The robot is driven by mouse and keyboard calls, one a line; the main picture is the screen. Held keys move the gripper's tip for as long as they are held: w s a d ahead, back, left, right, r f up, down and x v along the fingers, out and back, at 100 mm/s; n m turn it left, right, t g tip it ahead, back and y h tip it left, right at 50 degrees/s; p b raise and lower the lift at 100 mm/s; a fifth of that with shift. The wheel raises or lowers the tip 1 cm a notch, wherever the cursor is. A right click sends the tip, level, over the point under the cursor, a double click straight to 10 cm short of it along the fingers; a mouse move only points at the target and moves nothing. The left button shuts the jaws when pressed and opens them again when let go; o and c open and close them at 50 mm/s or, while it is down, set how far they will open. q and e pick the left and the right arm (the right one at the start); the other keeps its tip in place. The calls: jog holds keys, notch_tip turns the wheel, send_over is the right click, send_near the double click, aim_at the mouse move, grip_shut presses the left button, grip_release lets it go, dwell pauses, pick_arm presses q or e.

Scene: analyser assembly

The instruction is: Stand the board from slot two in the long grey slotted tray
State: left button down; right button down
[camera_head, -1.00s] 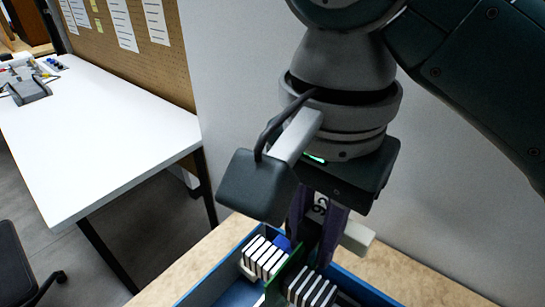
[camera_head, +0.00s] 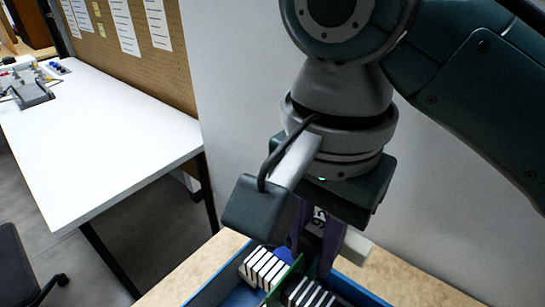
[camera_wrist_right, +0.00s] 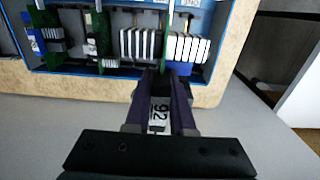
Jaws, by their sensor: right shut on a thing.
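My right gripper (camera_head: 312,268) points down into a blue-walled box and is shut on a thin green board (camera_head: 284,281). The board stands on edge between two groups of white ribbed blocks. In the right wrist view my fingers (camera_wrist_right: 165,80) close at the near end of the green board (camera_wrist_right: 164,48), by the box's near wall. A white label reading 92 shows between the fingers. Other green boards (camera_wrist_right: 101,36) stand further left in the box. I cannot make out the long grey slotted tray. My left gripper is not in view.
The blue box (camera_wrist_right: 120,86) stands on a wood-coloured top (camera_head: 410,283) against a pale wall. White ribbed blocks (camera_head: 263,268) crowd both sides of the board. A white table (camera_head: 110,140) at left is mostly clear, with a grey device (camera_head: 32,93) at its far end.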

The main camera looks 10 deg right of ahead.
aim_at(308, 274)
jog(key=shift+f, duration=0.2)
dwell(0.5)
jog(key=shift+f, duration=0.4)
jog(key=shift+f+b, duration=0.5)
jog(key=shift+f, duration=0.35)
dwell(0.4)
jog(key=shift+f, duration=0.45)
jog(key=shift+f+b, duration=0.45)
jog(key=shift+f, duration=0.3)
dwell(0.4)
jog(key=shift+f, duration=0.55)
jog(key=shift+f+b, duration=0.55)
jog(key=shift+f, duration=0.1)
dwell(0.4)
jog(key=shift+f+b, duration=0.3)
jog(key=shift+f, duration=0.35)
jog(key=shift+f+b, duration=0.3)
jog(key=shift+f, duration=0.35)
dwell(0.4)
